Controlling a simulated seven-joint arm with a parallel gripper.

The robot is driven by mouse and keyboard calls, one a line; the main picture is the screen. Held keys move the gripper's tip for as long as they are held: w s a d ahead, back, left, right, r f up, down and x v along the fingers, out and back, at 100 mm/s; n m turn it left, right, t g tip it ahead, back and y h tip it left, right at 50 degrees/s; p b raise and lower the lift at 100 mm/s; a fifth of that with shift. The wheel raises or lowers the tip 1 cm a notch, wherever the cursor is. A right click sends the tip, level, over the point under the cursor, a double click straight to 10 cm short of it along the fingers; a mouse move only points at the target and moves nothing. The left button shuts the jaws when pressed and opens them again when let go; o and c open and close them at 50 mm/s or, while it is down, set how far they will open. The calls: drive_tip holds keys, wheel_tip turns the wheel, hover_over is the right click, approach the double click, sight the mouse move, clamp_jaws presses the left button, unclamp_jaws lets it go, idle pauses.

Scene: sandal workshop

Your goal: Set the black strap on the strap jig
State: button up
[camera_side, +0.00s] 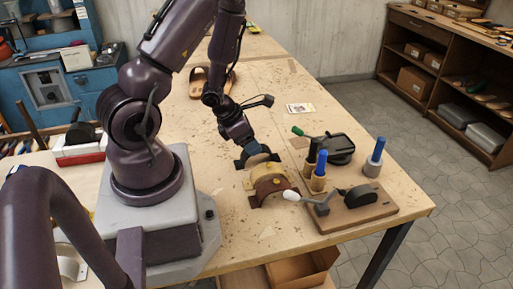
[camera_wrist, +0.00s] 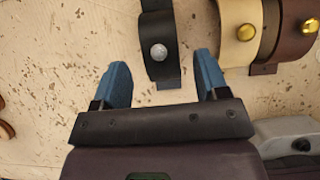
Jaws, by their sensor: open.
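The black strap (camera_wrist: 160,25) is an arched band with a silver stud, standing on the table. In the side view the black strap (camera_side: 257,161) is right below my gripper (camera_side: 254,150), which hides part of it. In the wrist view my gripper (camera_wrist: 163,72) is open, with one blue fingertip on each side of the strap's near end and gaps between. Contact is not visible. What looks like the strap jig is a wooden board (camera_side: 336,213) at the right front of the table, with a dark rounded block (camera_side: 357,198) and a white-knobbed lever (camera_side: 292,196).
A cream strap (camera_wrist: 237,50) and a brown strap (camera_wrist: 293,40) stand right of the black one. Blue-handled tools (camera_side: 320,165) and a black device with a green-tipped handle (camera_side: 340,149) stand near the jig. Sandals (camera_side: 211,82) lie at the back.

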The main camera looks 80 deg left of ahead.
drive_tip(key=shift+s+r, duration=0.25)
drive_tip(key=shift+r, duration=0.45)
drive_tip(key=w+d+r+m+h, duration=0.3)
drive_tip(key=d+r+m, duration=0.4)
drive_tip(key=m, duration=0.1)
drive_tip(key=w+d+r+m+h, duration=0.3)
drive_tip(key=d+r+m, duration=0.4)
drive_tip(key=s+d+r+m+y, duration=0.2)
drive_tip(key=s+r+m, duration=0.2)
drive_tip(key=m, duration=0.6)
drive_tip(key=s+d+r+m+y, duration=0.3)
drive_tip(key=s+r+m, duration=0.2)
drive_tip(key=r+m, duration=0.4)
drive_tip(key=shift+m+g, duration=0.3)
drive_tip(key=shift+m, duration=0.4)
drive_tip(key=o, duration=0.4)
drive_tip(key=shift+s+a+r+m+y, duration=0.1)
drive_tip(key=shift+s+r+m+y, duration=0.2)
drive_tip(key=shift+r+y, duration=0.15)
drive_tip(key=shift+o, duration=0.2)
